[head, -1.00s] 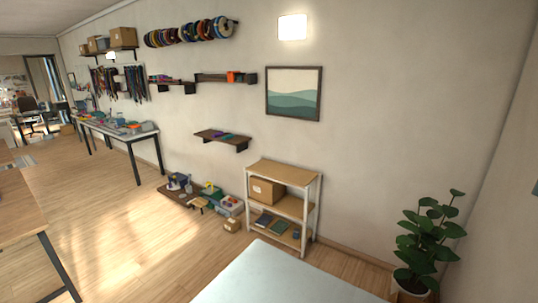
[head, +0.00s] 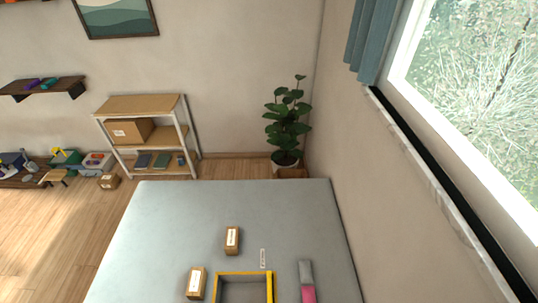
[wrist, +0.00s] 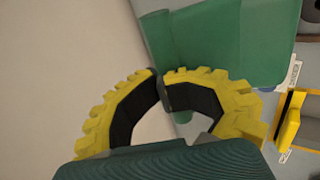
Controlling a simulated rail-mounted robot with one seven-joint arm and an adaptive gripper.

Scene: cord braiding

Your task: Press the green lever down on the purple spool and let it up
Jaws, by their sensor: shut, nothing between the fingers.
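I cannot make out a purple spool with a green lever in either view. In the wrist view my gripper (wrist: 160,86) has two yellow, toothed, curved fingers with black inner faces. The fingertips meet, and nothing is held between them. A large green shape (wrist: 215,40) fills the top of the wrist view beyond the fingers; I cannot tell what it is. My gripper does not show in the head view.
A pale table (head: 200,215) bears two small boxes (head: 232,240) (head: 196,282), a yellow-rimmed tray (head: 245,274) and a pink-and-grey item (head: 307,283). Behind stand a shelf unit (head: 140,105) and a plant (head: 287,120). A window (head: 470,80) is at right. The table's back half is clear.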

